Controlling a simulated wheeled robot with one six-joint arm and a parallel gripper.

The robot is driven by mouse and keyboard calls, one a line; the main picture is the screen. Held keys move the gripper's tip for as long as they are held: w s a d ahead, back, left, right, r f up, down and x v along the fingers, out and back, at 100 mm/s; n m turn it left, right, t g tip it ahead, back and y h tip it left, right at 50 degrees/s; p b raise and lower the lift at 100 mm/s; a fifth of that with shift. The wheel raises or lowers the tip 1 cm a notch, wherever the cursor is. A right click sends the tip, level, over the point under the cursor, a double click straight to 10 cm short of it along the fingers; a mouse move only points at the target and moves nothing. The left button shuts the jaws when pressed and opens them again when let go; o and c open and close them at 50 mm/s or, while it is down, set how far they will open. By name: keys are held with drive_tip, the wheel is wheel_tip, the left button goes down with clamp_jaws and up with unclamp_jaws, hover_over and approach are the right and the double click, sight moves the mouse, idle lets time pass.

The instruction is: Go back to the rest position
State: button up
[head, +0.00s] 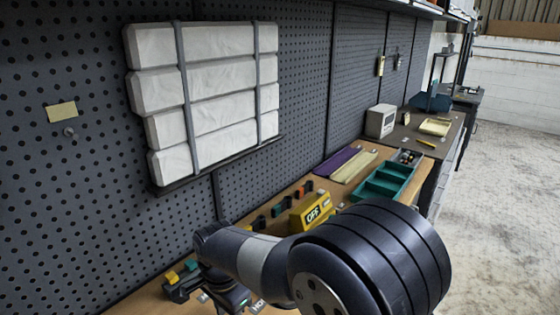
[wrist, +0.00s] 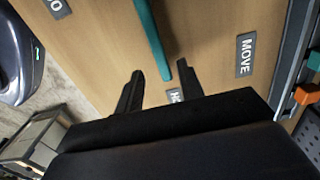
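My gripper (wrist: 160,68) shows in the wrist view with its two dark fingers spread apart. It is over the wooden bench top (wrist: 205,40). A teal bar (wrist: 150,35) runs down between the fingertips, with a visible gap to the left finger. Whether it touches the right finger I cannot tell. Labels lie on the wood: one reads MOVE (wrist: 245,55), and another beginning with H (wrist: 175,95) is partly hidden by the gripper. In the head view my arm covers most of the gripper and the near bench.
A yellow box marked OFF (head: 312,212), a teal tray (head: 368,190) and a purple strip (head: 334,160) are on the bench. White blocks (head: 225,75) hang in a rack on the pegboard (head: 85,200). A rail with an orange block (wrist: 307,94) lies right in the wrist view. Floor (head: 510,170) is clear at right.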

wheel_tip(320, 180, down, 4)
drive_tip(key=shift+r, duration=0.2)
drive_tip(key=shift+w+a+n+p, duration=0.35)
drive_tip(key=shift+a+n, duration=0.2)
drive_tip(key=shift+n, duration=0.55)
drive_tip(key=shift+w+r, duration=0.1)
